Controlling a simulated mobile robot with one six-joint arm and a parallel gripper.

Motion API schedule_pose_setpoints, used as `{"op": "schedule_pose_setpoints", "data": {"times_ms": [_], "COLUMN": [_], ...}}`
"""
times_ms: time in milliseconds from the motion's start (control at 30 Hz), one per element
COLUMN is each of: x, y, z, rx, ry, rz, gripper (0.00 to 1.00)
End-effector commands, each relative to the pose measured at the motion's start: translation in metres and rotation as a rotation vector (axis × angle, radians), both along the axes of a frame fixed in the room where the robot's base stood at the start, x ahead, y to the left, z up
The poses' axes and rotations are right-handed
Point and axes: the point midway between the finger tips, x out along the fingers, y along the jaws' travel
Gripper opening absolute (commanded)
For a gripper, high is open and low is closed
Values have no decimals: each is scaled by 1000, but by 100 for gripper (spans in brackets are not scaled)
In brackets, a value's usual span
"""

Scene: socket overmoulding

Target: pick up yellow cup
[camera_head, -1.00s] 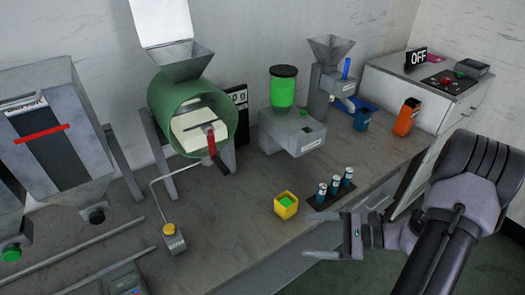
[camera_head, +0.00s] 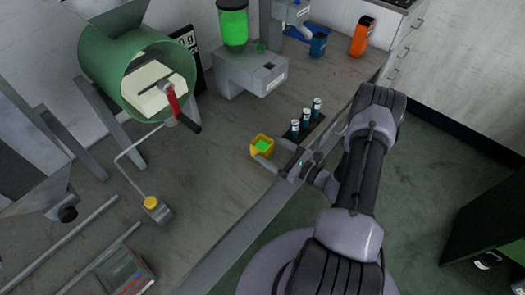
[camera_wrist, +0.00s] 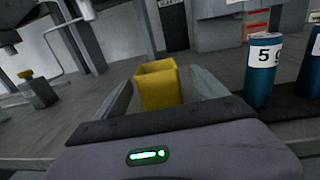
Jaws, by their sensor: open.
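The yellow cup (camera_head: 262,146) is a small square cup with green contents, standing upright on the grey bench near its front edge. In the wrist view the yellow cup (camera_wrist: 158,86) stands between and slightly beyond the two fingers. My gripper (camera_head: 268,155) is open, its fingers on either side of the cup at the front. In the wrist view my gripper (camera_wrist: 160,92) shows a finger to the left and right of the cup. I cannot tell whether either finger touches it.
Several blue numbered vials (camera_head: 306,118) stand in a dark holder just right of the cup; one vial (camera_wrist: 263,70) is close to the right finger. A grey dispenser (camera_head: 250,75) stands behind. Orange and blue containers stand farther back.

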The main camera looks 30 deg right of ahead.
Motion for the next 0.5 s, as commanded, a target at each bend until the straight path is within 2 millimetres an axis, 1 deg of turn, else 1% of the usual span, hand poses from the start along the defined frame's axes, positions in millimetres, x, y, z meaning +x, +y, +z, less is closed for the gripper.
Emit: {"op": "schedule_pose_setpoints", "data": {"times_ms": [33, 100, 167, 233, 400, 467, 500], "x": [9, 20, 27, 30, 30, 30, 30], "y": [8, 13, 15, 16, 16, 16, 16], "z": [-1, 0, 0, 1, 2, 2, 2], "rx": [-1, -3, -2, 0, 0, 0, 0], "ry": [0, -1, -1, 0, 0, 0, 0], "rz": [7, 5, 5, 2, 1, 1, 1], "gripper": [82, 82, 82, 82, 82, 70, 62]}}
